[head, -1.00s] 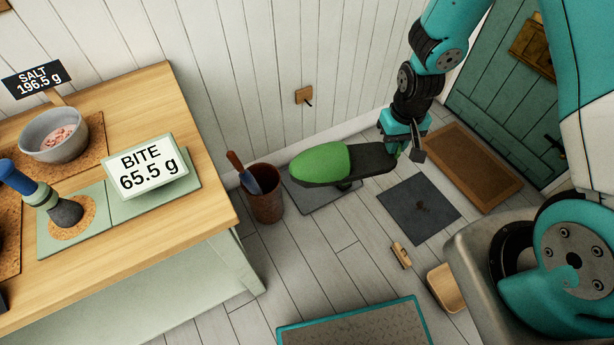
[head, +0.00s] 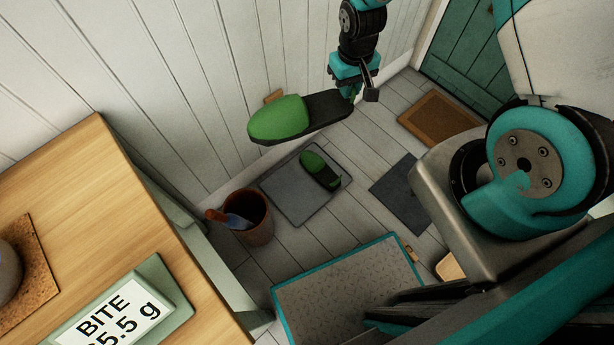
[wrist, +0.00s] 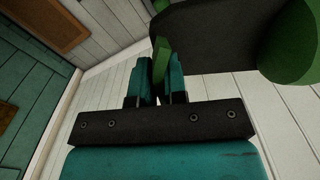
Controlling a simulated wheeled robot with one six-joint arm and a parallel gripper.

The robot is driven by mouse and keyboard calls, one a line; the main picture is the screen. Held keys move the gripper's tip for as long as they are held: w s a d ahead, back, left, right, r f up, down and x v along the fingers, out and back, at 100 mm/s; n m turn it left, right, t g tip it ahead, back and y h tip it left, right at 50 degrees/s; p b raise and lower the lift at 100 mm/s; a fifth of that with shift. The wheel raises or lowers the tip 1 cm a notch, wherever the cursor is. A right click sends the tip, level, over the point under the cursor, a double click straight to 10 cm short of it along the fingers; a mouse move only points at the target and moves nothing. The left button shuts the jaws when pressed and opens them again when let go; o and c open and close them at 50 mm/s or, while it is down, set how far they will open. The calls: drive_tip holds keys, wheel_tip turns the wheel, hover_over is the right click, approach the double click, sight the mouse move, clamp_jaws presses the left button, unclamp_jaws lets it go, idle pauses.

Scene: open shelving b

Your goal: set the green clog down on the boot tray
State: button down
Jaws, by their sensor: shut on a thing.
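My gripper (head: 360,92) is shut on the green clog (head: 278,120) by its dark heel end and holds it in the air, toe pointing left in the head view. In the wrist view my gripper (wrist: 160,75) pinches a green strap, and the dark sole of the clog (wrist: 215,40) fills the upper right. The boot tray (head: 285,192), a flat grey tray, lies on the floor below and apart from the held clog. A second green clog (head: 313,162) rests on the tray's right part. The tray's left part is bare.
A rust-coloured pot (head: 255,222) with a trowel stands beside the tray's lower left. A wooden table (head: 120,220) is at the left. A teal-edged mat (head: 345,290), a dark mat (head: 400,195) and a brown doormat (head: 440,118) lie on the floor. The plank wall is close behind the held clog.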

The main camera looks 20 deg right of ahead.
drive_tip(key=a+f+m+b, duration=0.2)
drive_tip(key=f+m+b, duration=0.2)
drive_tip(key=f+b, duration=1.1)
drive_tip(key=w+a+f+m+b, duration=0.1)
drive_tip(key=a+f+m+b, duration=0.2)
drive_tip(key=f+b, duration=1.2)
drive_tip(key=w+a+f+m+b, duration=0.1)
drive_tip(key=f+m+b, duration=0.3)
drive_tip(key=f+b, duration=1)
wheel_tip(320, 180, down, 11)
drive_tip(key=shift+a+r+m+b, duration=0.1)
drive_tip(key=shift+a+m+b, duration=0.3)
drive_tip(key=shift+a, duration=0.45)
wheel_tip(320, 180, down, 17)
drive_tip(key=b, duration=1)
drive_tip(key=shift+s+f, duration=0.1)
drive_tip(key=shift+f, duration=0.4)
drive_tip(key=c, duration=1.6)
unclamp_jaws()
drive_tip(key=shift+b, duration=0.3)
drive_tip(key=o, duration=0.5)
